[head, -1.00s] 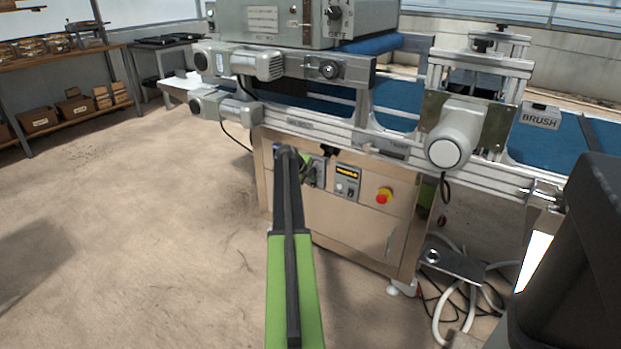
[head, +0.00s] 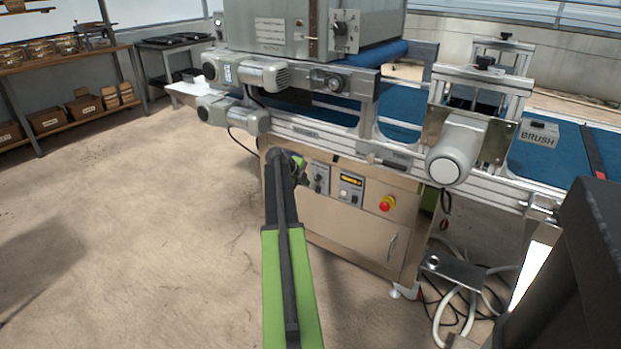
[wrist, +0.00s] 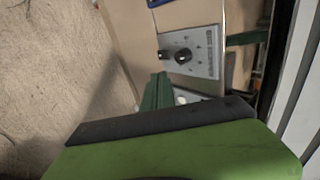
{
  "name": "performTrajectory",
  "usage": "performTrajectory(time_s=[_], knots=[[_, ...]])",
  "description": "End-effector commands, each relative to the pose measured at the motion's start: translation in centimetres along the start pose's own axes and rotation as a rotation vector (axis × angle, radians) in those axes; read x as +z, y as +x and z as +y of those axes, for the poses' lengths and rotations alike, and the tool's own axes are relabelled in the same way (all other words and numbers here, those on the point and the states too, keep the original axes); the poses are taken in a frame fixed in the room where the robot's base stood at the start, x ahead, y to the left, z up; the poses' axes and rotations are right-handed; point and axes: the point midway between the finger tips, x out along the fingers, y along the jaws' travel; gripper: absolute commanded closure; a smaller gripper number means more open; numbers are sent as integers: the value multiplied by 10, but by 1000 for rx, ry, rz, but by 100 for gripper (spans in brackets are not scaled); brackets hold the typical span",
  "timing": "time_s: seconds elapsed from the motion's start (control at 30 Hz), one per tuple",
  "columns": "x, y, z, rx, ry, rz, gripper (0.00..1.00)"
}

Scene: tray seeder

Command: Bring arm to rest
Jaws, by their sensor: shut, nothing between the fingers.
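My arm reaches forward from the bottom middle of the head view towards the machine's tan cabinet (head: 345,225). My gripper (head: 299,166) is mostly hidden behind the arm's dark far end; only a small green part shows beside the control panel (head: 350,188). In the wrist view my gripper (wrist: 157,90) shows as narrow dark-green fingers, shut and empty. They point at the lower edge of a grey panel with two black knobs (wrist: 190,52). Whether they touch it I cannot tell. My own green arm link fills the bottom of the wrist view.
A red stop button (head: 387,203) sits on the cabinet front. The conveyor frame (head: 330,138) and a round-ended motor (head: 455,152) jut out above. Cables and a hose (head: 450,310) lie on the floor at right. The floor (head: 130,220) at left is clear.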

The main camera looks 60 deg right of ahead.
Motion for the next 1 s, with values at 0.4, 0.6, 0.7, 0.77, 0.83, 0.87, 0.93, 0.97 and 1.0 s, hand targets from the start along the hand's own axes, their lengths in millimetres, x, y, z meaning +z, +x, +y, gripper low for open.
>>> performTrajectory(time_s=[0.4,0.6,0.7,0.77,0.83,0.87,0.93,0.97,1.0], knots=[[0,-31,-1,1,-1,-1,100],[1,-31,0,1,-1,-1,100],[1,-32,0,1,-1,-1,100],[8,-35,4,2,-9,-9,100],[31,-47,18,1,-34,-30,100],[45,-55,27,1,-50,-44,100],[85,-80,54,1,-97,-85,100],[103,-93,70,1,-120,-104,100],[124,-113,92,1,-152,-132,100]])
